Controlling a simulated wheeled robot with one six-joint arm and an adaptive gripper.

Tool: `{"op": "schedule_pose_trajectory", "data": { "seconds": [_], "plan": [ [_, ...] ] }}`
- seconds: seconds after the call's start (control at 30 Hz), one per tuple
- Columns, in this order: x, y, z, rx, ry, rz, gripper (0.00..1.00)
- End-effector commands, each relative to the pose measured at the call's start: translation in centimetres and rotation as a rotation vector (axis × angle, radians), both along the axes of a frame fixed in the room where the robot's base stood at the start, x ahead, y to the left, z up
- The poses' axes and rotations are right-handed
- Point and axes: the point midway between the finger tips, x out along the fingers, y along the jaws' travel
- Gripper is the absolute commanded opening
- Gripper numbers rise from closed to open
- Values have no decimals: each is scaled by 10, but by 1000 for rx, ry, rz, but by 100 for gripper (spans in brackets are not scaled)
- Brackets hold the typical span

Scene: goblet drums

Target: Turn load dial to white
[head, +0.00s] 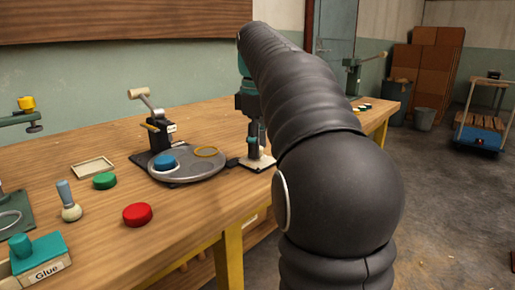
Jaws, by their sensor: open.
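My gripper (256,145) is at the end of my dark arm, pointing down over a small white plate (262,163) at the table's front edge. Its fingers are small and partly hidden by my arm; it looks open, with nothing seen between the fingers. I cannot tell whether the fingertips touch the plate. I cannot make out a load dial or its colour marks for sure; the area right of the plate is hidden behind my arm.
A red disc (137,214), green disc (104,181) and glue box (41,259) are at left.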

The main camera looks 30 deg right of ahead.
Motion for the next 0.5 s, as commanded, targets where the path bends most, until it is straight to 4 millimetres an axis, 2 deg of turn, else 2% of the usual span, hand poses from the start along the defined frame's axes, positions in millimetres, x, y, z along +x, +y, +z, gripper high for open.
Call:
{"op": "schedule_pose_trajectory", "data": {
  "seconds": [0.27, 0.3, 0.5],
  "plan": [
    [0, 0, -2, 0, 0, 0, 56],
    [0, 0, -2, 0, 0, 0, 53],
    [0, 0, -2, 0, 0, 0, 3]
  ]
}}
